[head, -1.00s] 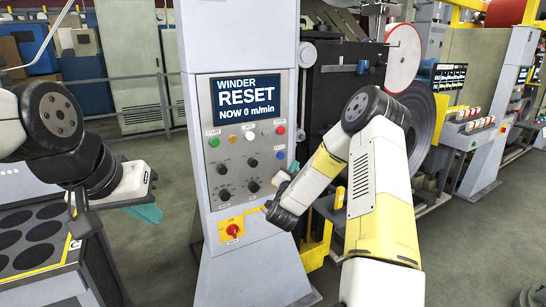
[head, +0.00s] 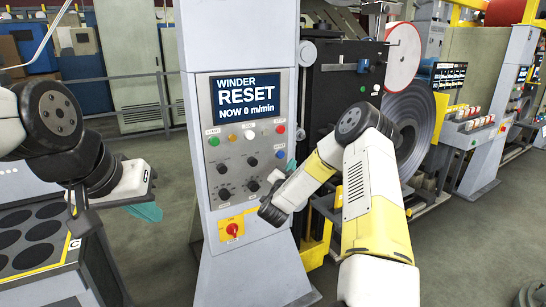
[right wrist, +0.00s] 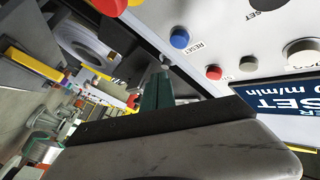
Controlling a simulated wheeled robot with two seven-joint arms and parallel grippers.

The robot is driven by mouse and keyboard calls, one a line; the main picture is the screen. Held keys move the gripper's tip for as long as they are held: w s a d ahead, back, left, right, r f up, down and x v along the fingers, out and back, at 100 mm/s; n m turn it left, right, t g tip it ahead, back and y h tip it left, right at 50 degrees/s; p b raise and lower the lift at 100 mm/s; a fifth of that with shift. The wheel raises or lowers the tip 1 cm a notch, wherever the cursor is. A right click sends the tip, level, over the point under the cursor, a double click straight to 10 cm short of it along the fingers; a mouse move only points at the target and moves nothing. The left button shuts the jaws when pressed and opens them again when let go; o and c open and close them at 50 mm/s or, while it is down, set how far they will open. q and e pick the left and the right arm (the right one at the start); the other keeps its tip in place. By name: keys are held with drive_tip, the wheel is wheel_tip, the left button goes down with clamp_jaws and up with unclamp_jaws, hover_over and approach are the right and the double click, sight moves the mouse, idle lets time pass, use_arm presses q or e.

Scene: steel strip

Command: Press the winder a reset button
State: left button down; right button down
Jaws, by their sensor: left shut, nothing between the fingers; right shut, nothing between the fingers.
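The winder panel (head: 205,95) stands upright ahead, with a screen (head: 246,98) reading "WINDER RESET NOW 0 m/min". The blue button (head: 280,154) is on the panel's right side, below a red button (head: 281,128). In the right wrist view the blue button (right wrist: 180,38) carries the label RESET. My right gripper (head: 291,166) is shut and empty, just below and beside the blue button. Its teal fingertips (right wrist: 160,77) appear apart from the button, though the depth gap is hard to judge. My left gripper (head: 147,212) is shut and empty, away left of the panel.
The panel also has a green button (head: 214,141), several black knobs and a red rotary switch (head: 232,229) on a yellow plate. A dark machine with a large grey reel (head: 417,125) stands close behind my right arm. Open floor (head: 165,260) lies left of the panel.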

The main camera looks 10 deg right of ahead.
sight(284, 154)
drive_tip(key=shift+w+a, duration=0.25)
drive_tip(key=shift+w, duration=0.45)
drive_tip(key=shift+w+a, duration=0.25)
drive_tip(key=shift+w, duration=0.4)
drive_tip(key=shift+w+a, duration=0.25)
drive_tip(key=shift+w, duration=0.45)
drive_tip(key=shift+w, duration=0.15)
idle(0.4)
drive_tip(key=shift+w+a, duration=0.15)
drive_tip(key=shift+w, duration=0.1)
drive_tip(key=shift+w+a, duration=0.2)
drive_tip(key=shift+w, duration=0.4)
idle(0.7)
drive_tip(key=shift+s, duration=0.15)
drive_tip(key=shift+s+d, duration=0.35)
drive_tip(key=shift+s, duration=0.5)
drive_tip(key=shift+s+d, duration=0.3)
drive_tip(key=shift+s, duration=0.5)
drive_tip(key=shift+s+d, duration=0.25)
drive_tip(key=shift+s, duration=0.5)
drive_tip(key=shift+s+d, duration=0.3)
drive_tip(key=shift+s, duration=0.5)
